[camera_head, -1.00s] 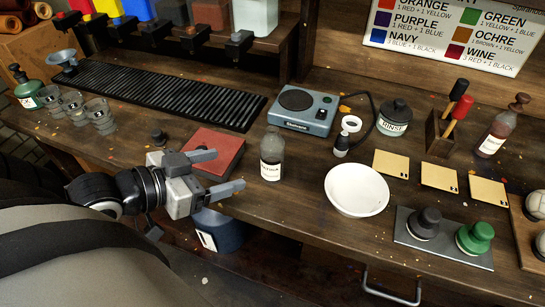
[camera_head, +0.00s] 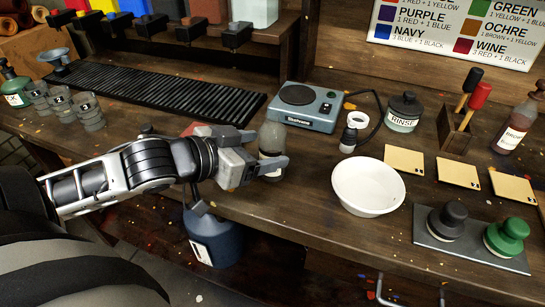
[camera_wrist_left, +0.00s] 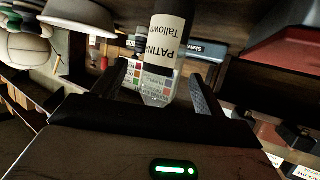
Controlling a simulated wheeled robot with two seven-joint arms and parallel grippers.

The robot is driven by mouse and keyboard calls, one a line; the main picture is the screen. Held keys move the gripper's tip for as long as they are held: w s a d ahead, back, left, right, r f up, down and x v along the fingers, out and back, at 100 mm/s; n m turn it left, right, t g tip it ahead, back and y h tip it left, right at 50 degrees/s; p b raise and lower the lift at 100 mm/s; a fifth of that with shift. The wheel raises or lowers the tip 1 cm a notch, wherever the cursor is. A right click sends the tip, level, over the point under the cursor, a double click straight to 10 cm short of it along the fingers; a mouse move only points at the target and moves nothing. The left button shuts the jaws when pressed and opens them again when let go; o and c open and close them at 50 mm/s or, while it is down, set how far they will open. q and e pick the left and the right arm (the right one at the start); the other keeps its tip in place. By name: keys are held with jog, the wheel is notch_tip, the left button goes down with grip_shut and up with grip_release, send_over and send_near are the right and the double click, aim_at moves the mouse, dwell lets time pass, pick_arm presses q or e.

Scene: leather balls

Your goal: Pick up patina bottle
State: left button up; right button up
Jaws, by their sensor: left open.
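The patina bottle (camera_head: 272,136) is a small clear-grey bottle standing upright on the wooden bench. My left gripper (camera_head: 267,153) is open at the bottle, with one finger across its lower front and the other near its left side. In the left wrist view the bottle's cream label (camera_wrist_left: 167,38) reads "PATIN" and "Tallow". There the bottle lies ahead, between the lines of the two open fingers (camera_wrist_left: 160,75); whether they touch it I cannot tell. The bottle's lower part is partly hidden by the finger in the head view. My right gripper is not in view.
A dark red pad (camera_head: 198,130) is mostly hidden behind my arm.

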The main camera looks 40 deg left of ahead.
pick_arm(q)
jog(key=shift+w+a+r+x, duration=0.1)
jog(key=shift+r+x, duration=0.05)
jog(key=shift+x, duration=0.8)
jog(key=shift+w+a+r+x, duration=0.1)
jog(key=shift+a+r+x, duration=0.05)
jog(key=shift+x, duration=0.8)
jog(key=shift+w+d+f, duration=0.25)
jog(key=shift+w+f, duration=0.05)
jog(key=shift+w, duration=0.3)
jog(key=c, duration=1.1)
